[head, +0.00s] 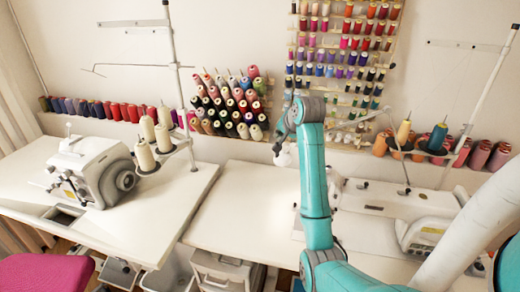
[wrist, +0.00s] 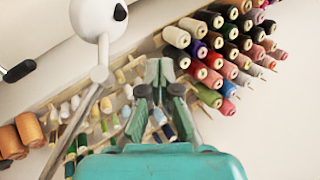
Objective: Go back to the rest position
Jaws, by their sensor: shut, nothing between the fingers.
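My gripper (head: 280,140) is at the end of my raised teal arm, in front of the back wall in the head view. It is small and partly hidden by the wrist there. In the wrist view my gripper (wrist: 159,72) shows its teal fingers close together, with nothing between them. Racks of thread spools lie behind the fingers in that view. A white rounded lamp head (wrist: 95,15) on a thin stand is to the upper left of the fingers. I cannot tell how far apart they are.
A white sewing machine (head: 95,172) stands on the left table (head: 165,215). The middle tabletop (head: 240,215) is mostly clear. Another machine (head: 420,235) is at right, partly behind my arm. Cone spools (head: 228,105) and a wall rack of spools (head: 340,70) are at the back. A pink seat (head: 45,275) is front left.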

